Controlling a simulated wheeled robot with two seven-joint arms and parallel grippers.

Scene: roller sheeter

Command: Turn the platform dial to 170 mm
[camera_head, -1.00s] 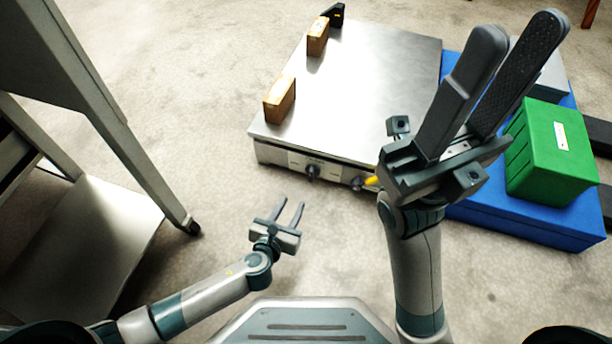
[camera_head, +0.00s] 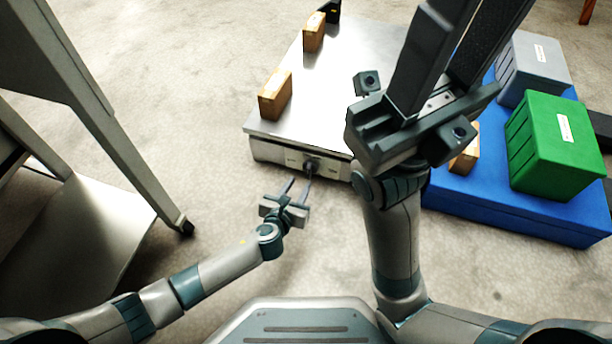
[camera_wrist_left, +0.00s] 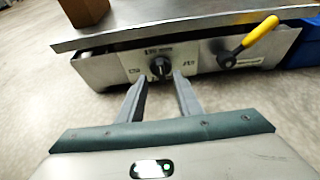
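The platform (camera_head: 330,100) is a low metal unit with a flat steel top. Its dial (camera_head: 311,166) is a black round knob on the front panel; the dial also shows in the left wrist view (camera_wrist_left: 161,66), between and just beyond my left fingertips. The small print beside it is too blurred to read. My left gripper (camera_head: 298,186) is open and empty, its fingers pointing at the dial, seemingly short of it. My right gripper (camera_head: 462,40) is raised close to the head camera, its long fingers apart with nothing visible between them, and it hides the platform's right part.
A yellow-handled lever (camera_wrist_left: 250,42) sticks out right of the dial. Wooden blocks (camera_head: 275,93) stand on the platform's left side. A blue base (camera_head: 520,205) at right carries a green bin (camera_head: 550,150) and a grey bin (camera_head: 535,70). A metal frame (camera_head: 130,165) stands at left.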

